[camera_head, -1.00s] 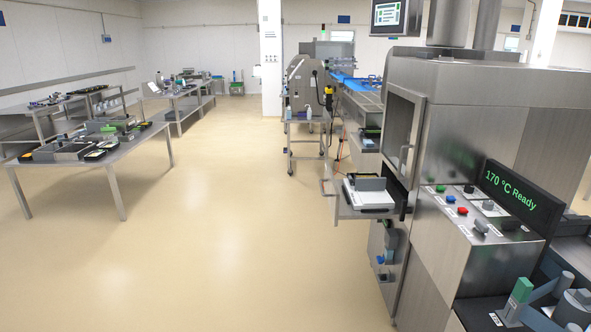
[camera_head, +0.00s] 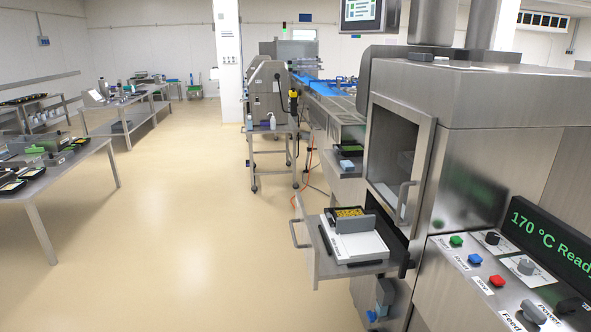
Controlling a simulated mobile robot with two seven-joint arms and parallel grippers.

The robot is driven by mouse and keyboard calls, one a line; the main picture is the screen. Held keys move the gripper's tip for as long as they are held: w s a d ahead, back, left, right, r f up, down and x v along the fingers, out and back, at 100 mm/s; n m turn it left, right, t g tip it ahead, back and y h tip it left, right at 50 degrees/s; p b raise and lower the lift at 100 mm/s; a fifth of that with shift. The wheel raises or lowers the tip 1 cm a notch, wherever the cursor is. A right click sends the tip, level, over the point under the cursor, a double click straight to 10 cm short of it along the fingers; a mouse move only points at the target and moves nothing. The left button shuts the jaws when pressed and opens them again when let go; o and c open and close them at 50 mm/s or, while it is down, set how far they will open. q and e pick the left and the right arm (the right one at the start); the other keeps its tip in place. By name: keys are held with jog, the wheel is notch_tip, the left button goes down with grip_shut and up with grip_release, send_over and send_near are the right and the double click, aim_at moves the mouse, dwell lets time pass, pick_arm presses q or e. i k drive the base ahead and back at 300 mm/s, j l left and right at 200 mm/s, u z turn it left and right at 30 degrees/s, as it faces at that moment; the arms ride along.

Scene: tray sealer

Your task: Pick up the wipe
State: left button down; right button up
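I cannot make out a wipe for certain. A small light-blue item (camera_head: 347,165), too small to identify, lies on a low ledge beyond the sealer's open drawer. Another blue item (camera_head: 371,316) shows low on the sealer's front, below the drawer, beside grey-blue parts (camera_head: 385,291). Neither of my grippers shows in the head view, so what they hold cannot be seen.
The steel tray sealer (camera_head: 480,120) stands close on the right, with labelled buttons and a "170 °C Ready" display (camera_head: 552,238). Its drawer (camera_head: 325,262) sticks out into the aisle. A table with trays (camera_head: 42,192) stands left. The floor between is clear.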

aim_at(347, 165)
jog(key=i+l+z, duration=0.15)
jog(key=i+l, duration=0.15)
jog(key=i+l+z, duration=0.2)
jog(key=i, duration=0.35)
